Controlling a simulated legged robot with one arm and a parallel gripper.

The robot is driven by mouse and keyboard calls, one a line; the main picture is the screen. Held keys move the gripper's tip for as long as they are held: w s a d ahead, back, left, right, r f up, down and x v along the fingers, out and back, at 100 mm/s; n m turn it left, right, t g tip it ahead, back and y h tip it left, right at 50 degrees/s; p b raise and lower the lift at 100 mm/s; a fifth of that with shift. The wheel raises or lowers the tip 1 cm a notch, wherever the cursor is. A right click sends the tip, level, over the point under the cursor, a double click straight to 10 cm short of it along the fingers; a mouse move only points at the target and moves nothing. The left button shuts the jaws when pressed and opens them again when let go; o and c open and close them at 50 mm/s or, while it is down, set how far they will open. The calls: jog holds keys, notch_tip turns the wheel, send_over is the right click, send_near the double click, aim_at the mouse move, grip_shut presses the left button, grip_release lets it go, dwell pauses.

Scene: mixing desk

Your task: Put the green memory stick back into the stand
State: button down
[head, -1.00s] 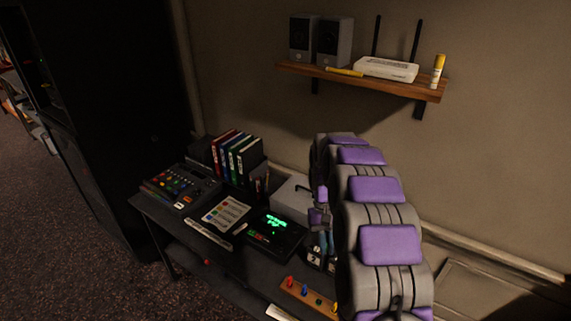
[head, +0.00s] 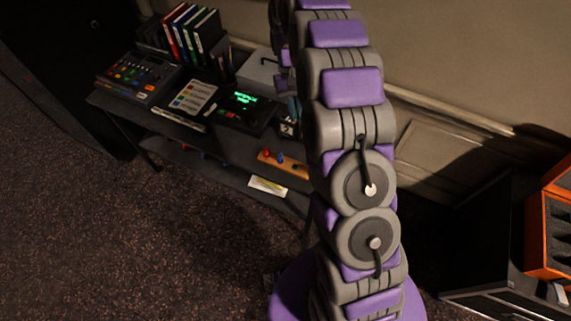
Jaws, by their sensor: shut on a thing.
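My gripper (head: 291,106) hangs over the right end of the desk, partly hidden behind my own arm. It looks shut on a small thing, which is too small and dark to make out. I cannot pick out the green memory stick for certain. A wooden strip (head: 298,173) with a red peg-like piece (head: 267,153) and a blue one (head: 281,159) lies low at the right front; it may be the stand. My arm hides its right end. My gripper is above and behind this strip in the picture.
The desk holds a mixer (head: 139,75), upright binders (head: 191,30), a colour-marked sheet (head: 194,97), a device with a lit green screen (head: 245,103) and a grey box (head: 260,70). A pale label (head: 267,186) lies at the front. An orange case (head: 540,235) stands at the far right. Floor at left is clear.

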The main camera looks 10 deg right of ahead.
jog(key=m+y+p, duration=0.1)
jog(key=m+p, duration=0.1)
jog(key=r+m+p, duration=0.1)
jog(key=m+p, duration=0.1)
jog(key=shift+d+t+y, duration=0.1)
jog(key=shift+t+y, duration=0.2)
jog(key=shift+y, duration=0.1)
jog(key=m+y+p, duration=0.1)
jog(key=m+p, duration=0.1)
jog(key=shift+r+m, duration=0.1)
jog(key=shift+m, duration=0.3)
jog(key=shift+w+r, duration=0.1)
jog(key=shift+r, duration=0.35)
jog(key=shift+t, duration=0.3)
jog(key=r, duration=0.5)
jog(key=shift+a+r, duration=0.25)
jog(key=shift+r, duration=0.1)
jog(key=b, duration=0.7)
send_over(292, 172)
jog(key=w+d, duration=0.1)
jog(key=w, duration=0.1)
notch_tip(292, 172, down, 16)
jog(key=f, duration=1.4)
jog(key=shift+s+d, duration=0.1)
jog(key=shift+s, duration=0.1)
jog(key=shift+f, duration=0.1)
jog(key=shift+f+b, duration=0.3)
jog(key=shift+f, duration=0.55)
